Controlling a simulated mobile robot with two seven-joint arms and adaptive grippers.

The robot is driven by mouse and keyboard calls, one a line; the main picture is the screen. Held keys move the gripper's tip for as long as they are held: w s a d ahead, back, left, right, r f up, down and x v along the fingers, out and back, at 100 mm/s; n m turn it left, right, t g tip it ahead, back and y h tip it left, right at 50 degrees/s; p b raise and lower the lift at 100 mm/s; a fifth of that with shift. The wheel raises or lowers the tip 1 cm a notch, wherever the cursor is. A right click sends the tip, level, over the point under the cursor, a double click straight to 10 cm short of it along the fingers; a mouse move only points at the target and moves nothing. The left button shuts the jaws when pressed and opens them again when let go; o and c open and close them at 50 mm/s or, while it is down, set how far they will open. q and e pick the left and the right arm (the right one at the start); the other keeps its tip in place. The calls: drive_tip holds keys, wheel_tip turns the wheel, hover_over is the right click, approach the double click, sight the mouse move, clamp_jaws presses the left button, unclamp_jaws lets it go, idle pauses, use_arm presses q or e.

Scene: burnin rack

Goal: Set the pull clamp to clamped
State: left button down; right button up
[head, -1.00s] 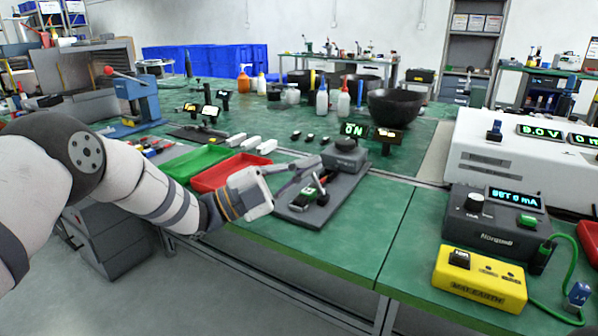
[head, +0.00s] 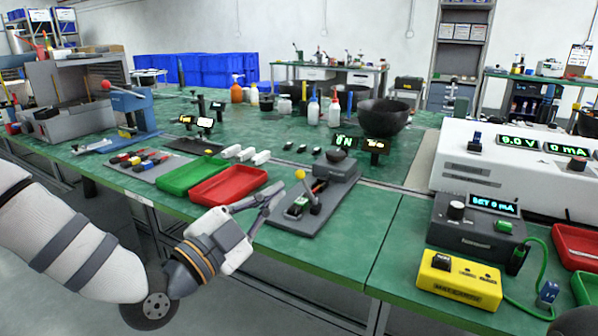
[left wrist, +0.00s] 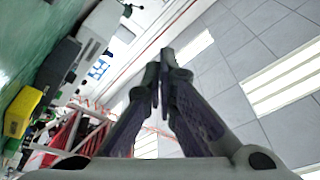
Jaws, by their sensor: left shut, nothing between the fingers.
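What looks like the pull clamp (head: 312,193) is a small lever with a yellow knob, standing up from a dark grey base plate (head: 288,222) on the green bench. My right gripper is not in view.
A red tray (head: 229,187) and a green tray (head: 186,178) lie left of the plate. A grey block (head: 337,167) stands at the plate's back. A meter box (head: 472,222) and yellow box (head: 459,281) stand to the right. Bench between is clear.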

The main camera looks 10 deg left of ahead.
sight(308, 188)
use_arm(q)
drive_tip(key=w+d, duration=0.1)
drive_tip(key=w, duration=0.2)
drive_tip(key=w+d+b, duration=0.1)
drive_tip(key=w, duration=0.3)
drive_tip(key=w+d+f, duration=0.1)
drive_tip(key=w, duration=0.2)
drive_tip(key=shift+w+d+b, duration=0.2)
drive_tip(key=shift+w+b, duration=0.05)
drive_tip(key=shift+b, duration=0.1)
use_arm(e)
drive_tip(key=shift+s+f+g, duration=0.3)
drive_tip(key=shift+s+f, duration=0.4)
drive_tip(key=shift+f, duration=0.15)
